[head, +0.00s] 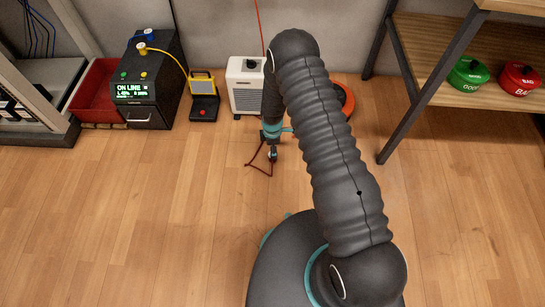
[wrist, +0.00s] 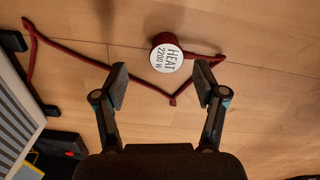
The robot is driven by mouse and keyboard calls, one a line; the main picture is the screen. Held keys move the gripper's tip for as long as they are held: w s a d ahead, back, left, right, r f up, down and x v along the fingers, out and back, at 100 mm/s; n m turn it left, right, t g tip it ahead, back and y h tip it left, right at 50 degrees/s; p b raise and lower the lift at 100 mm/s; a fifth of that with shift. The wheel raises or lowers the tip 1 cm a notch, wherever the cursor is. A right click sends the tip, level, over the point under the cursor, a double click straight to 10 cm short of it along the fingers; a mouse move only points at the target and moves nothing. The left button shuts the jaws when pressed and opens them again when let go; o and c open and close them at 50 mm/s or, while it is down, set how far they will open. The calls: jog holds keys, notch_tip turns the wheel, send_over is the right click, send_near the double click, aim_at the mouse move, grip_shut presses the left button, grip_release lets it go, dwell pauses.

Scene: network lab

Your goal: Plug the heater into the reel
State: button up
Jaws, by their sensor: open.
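The white heater (head: 246,88) stands on the floor by the back wall; its grille side shows at the left edge of the wrist view (wrist: 14,112). Its plug, a dark red body with a round white face reading HEAT 2200 W (wrist: 167,58), lies on the wooden floor. A dark red cord (wrist: 66,68) runs from it in bends across the floor. My gripper (wrist: 161,82) is open above the floor, with the plug ahead of and roughly between its fingertips, apart from them. The orange-rimmed round thing, apparently the reel (head: 347,101), is mostly hidden behind my arm; its sockets are not visible.
A yellow-framed lamp (head: 203,97) and a black power unit (head: 150,85) reading ON LINE stand left of the heater, beside a red bin (head: 93,88). A shelf (head: 440,45) with green and red containers is at right. An orange cord (head: 259,25) hangs down the wall. Front-left floor is clear.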

jog(key=shift+s+f, duration=0.2)
jog(key=shift+f, duration=1.1)
jog(key=shift+s+f, duration=0.2)
jog(key=shift+f, duration=1.1)
jog(key=c, duration=1.3)
jog(key=shift+d, duration=0.1)
jog(key=shift+r, duration=0.1)
jog(key=shift+r, duration=0.55)
notch_tip(320, 180, up, 3)
jog(key=shift+f, duration=0.1)
jog(key=s+d+r, duration=0.1)
jog(key=d+r, duration=0.1)
jog(key=d, duration=0.1)
jog(key=s+d+r, duration=0.1)
jog(key=d+r, duration=0.1)
jog(key=d, duration=0.2)
jog(key=s+d+r, duration=0.1)
jog(key=d+r, duration=0.2)
jog(key=d, duration=0.1)
jog(key=shift+d, duration=0.1)
